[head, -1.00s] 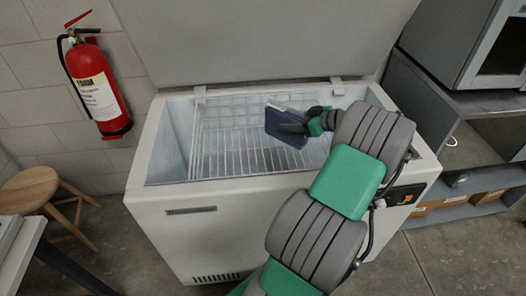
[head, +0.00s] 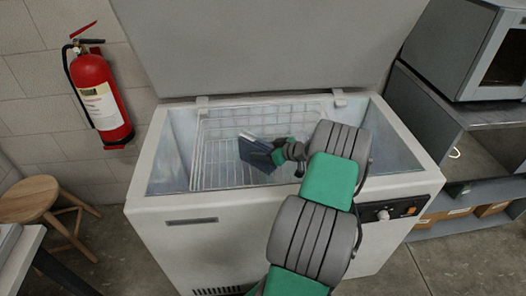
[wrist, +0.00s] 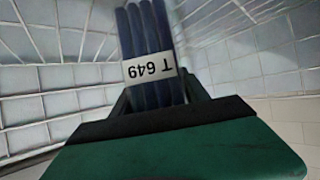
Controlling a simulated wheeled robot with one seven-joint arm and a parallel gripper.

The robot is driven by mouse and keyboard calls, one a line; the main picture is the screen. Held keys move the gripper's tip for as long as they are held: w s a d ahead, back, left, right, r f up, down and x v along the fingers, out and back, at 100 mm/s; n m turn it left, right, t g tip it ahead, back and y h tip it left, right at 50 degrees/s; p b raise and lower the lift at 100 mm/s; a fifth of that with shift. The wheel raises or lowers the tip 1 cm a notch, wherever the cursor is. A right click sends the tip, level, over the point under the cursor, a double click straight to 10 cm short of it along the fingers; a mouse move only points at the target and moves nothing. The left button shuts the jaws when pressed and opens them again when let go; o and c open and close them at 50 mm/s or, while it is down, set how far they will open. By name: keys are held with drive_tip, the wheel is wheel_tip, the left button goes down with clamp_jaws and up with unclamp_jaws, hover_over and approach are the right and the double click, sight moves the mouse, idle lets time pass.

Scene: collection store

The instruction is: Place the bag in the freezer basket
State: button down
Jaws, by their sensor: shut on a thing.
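The bag (head: 257,153) is dark blue and flat, with a pale edge, and hangs tilted over the open freezer basket. In the wrist view the bag (wrist: 150,30) shows dark blue folds and a white label reading "T 649", upside down. My gripper (head: 277,153) is shut on the bag. The wire freezer basket (head: 207,170) sits inside the open chest freezer (head: 160,205), and its white wires also show in the wrist view (wrist: 50,82). I cannot tell whether the bag touches the basket floor. My arm hides the basket's right part.
The freezer lid (head: 265,45) stands raised behind. A red fire extinguisher (head: 98,95) hangs on the left wall. A wooden stool (head: 40,200) stands at the left. A grey shelf unit (head: 440,125) with a cabinet (head: 465,50) on top stands at the right.

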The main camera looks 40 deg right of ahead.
drive_tip(key=c, duration=0.6)
unclamp_jaws()
drive_tip(key=v, duration=0.7)
drive_tip(key=shift+s+r, duration=0.1)
drive_tip(key=shift+s, duration=0.2)
